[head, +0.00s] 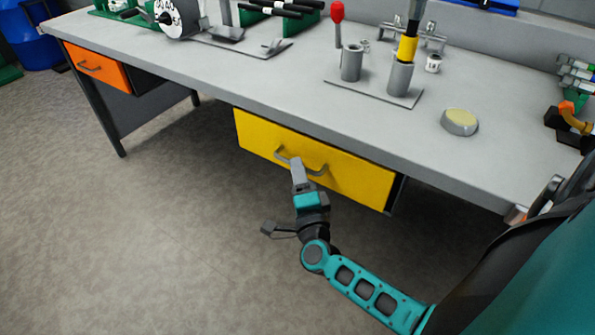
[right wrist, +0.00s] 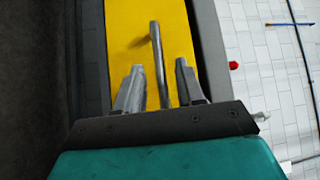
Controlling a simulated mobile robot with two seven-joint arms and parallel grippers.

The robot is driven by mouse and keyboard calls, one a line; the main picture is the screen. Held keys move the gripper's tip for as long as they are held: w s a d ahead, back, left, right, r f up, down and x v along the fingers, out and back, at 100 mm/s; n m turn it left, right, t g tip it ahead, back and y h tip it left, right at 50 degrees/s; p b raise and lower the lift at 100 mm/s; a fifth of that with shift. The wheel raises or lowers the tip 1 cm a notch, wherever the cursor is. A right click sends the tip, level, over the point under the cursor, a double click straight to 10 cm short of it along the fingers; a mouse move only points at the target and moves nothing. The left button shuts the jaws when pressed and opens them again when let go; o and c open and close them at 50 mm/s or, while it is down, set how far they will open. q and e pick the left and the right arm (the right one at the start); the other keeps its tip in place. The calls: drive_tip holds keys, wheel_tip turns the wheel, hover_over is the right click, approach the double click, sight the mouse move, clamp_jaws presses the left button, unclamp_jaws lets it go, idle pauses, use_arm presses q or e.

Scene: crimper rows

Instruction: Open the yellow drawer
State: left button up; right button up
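The yellow drawer (head: 350,178) sits under the front edge of the grey workbench, and its front looks flush with the bench. A grey bar handle (head: 318,171) is fixed across its face. My right gripper (head: 297,165) is at the handle, in front of the drawer. In the right wrist view, the handle (right wrist: 158,60) runs down between the two fingers of my right gripper (right wrist: 158,85). The fingers are apart, with a gap on each side of the bar. The yellow drawer front (right wrist: 130,35) fills the space behind them. My left gripper does not show.
An orange drawer (head: 97,66) is at the left end of the workbench (head: 290,88). A crimper stand (head: 375,92) and a round yellow-topped button (head: 460,121) are on the bench top. The floor (head: 150,240) in front of the yellow drawer is clear apart from my arm.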

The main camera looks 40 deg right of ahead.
drive_tip(key=shift+w+d+r, duration=0.1)
drive_tip(key=shift+w+d, duration=0.15)
drive_tip(key=shift+w, duration=0.35)
clamp_jaws()
idle(0.3)
